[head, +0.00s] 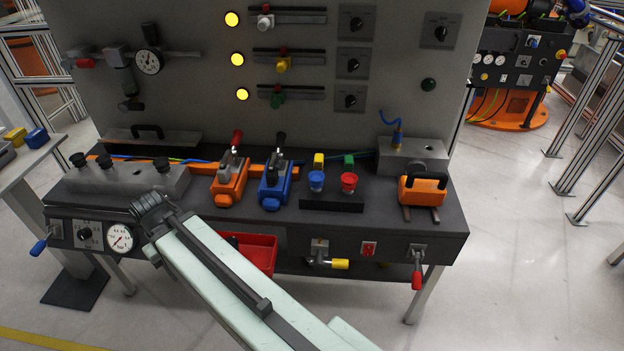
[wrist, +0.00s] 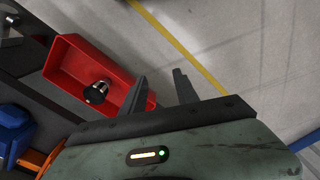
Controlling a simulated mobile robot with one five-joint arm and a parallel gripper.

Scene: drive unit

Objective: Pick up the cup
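A small dark, shiny round piece, black with a metallic top (wrist: 96,92), lies in a red bin (wrist: 62,68) in the wrist view. It may be the cup, but I cannot tell. My gripper (wrist: 160,74) is open, with nothing between its fingers. Its left finger overlaps the bin's right end in the picture, and floor shows between the fingers. Small blue (head: 316,181) and red (head: 349,183) cup-shaped pieces stand on a black block.
The dark bench (head: 440,215) carries an orange clamp (head: 230,184), a blue clamp (head: 273,188) and an orange-handled part (head: 422,190). Red (head: 417,280) and yellow (head: 341,264) handles stick out from its front. A gauge (head: 119,238) is at left. Floor is open at right.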

